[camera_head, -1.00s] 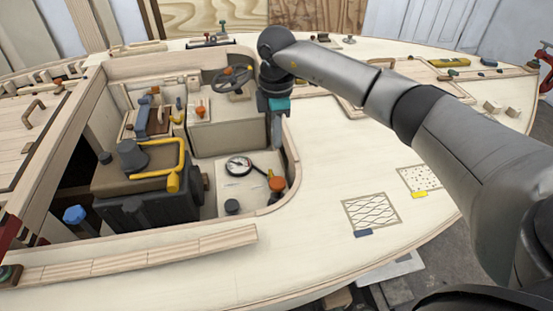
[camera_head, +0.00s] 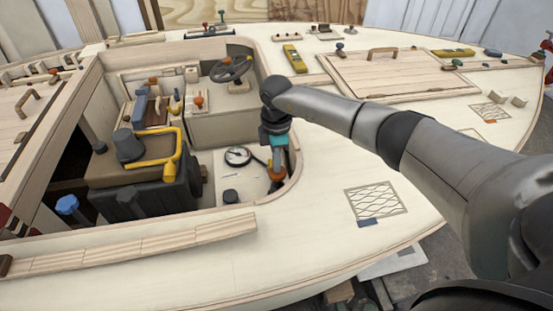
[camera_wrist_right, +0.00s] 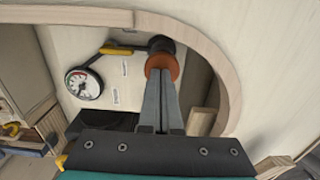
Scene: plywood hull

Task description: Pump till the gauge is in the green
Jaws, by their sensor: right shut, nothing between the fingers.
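The gauge (camera_head: 238,156), a round white dial with a black rim, is on the pale panel in the cockpit recess. In the right wrist view the gauge (camera_wrist_right: 83,84) shows a red patch; its needle reading is too small to tell. An orange knob (camera_head: 277,174) on a dark base, possibly the pump, is right of the gauge. It also shows in the right wrist view (camera_wrist_right: 166,61). My right gripper (camera_head: 277,163) is shut and empty, pointing down at the orange knob. In the wrist view its fingertips (camera_wrist_right: 161,72) overlap the knob; contact is unclear.
The curved recess wall (camera_wrist_right: 222,58) is close beside the right gripper. A black box with a yellow handle (camera_head: 178,150) stands left of the gauge. A steering wheel (camera_head: 231,68) is behind. The deck on the right is mostly clear.

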